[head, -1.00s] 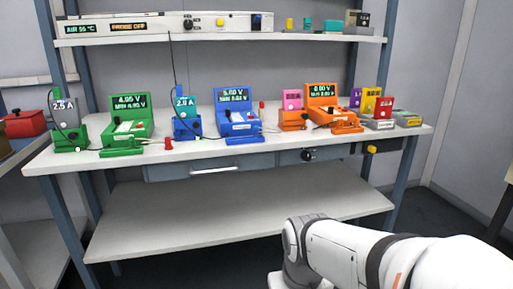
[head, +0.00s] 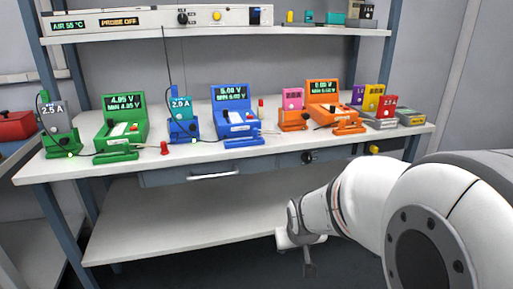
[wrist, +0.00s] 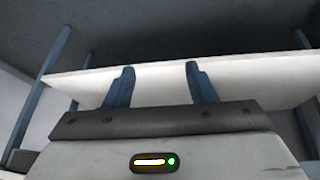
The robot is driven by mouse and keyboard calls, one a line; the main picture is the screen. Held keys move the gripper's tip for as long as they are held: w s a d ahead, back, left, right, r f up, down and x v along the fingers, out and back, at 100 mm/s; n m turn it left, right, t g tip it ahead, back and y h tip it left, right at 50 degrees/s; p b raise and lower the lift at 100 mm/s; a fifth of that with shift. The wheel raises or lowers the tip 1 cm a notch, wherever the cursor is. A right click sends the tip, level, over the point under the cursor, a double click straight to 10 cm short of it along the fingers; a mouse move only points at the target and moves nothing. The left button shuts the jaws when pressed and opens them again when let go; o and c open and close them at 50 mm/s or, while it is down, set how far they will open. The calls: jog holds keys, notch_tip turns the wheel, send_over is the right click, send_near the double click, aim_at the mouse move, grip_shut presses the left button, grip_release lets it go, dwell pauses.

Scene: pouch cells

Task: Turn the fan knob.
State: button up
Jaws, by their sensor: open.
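One black knob (head: 183,18) sits on the white panel of the upper shelf, right of displays reading "AIR 55 °C" and "PROBE OFF". Another black knob (head: 308,157) sits on the grey panel under the worktop's front edge. No fan label is legible, so I cannot tell which is the fan knob. My gripper (wrist: 158,82) is open and empty, its two blue-grey fingers apart in the wrist view. In the head view my gripper (head: 308,262) is low in front of the bench, below the worktop and touching neither knob.
The white worktop (head: 110,170) holds green, blue and orange pouch-cell stations, with cables and small coloured blocks. A yellow button (head: 374,149) is right of the lower knob. A drawer handle (head: 213,176) projects at the front. The lower shelf (head: 180,225) is clear.

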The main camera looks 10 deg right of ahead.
jog(key=w+d+r+t+p, duration=0.4)
jog(key=w+d+t+p, duration=0.3)
jog(key=w, duration=0.5)
jog(key=t+y+p, duration=0.2)
jog(key=t+p, duration=0.3)
jog(key=t, duration=0.1)
send_near(309, 160)
jog(key=w, duration=0.1)
jog(key=shift+m, duration=0.3)
jog(key=w, duration=0.8)
jog(key=shift+a+b, duration=0.25)
jog(key=shift+b, duration=0.05)
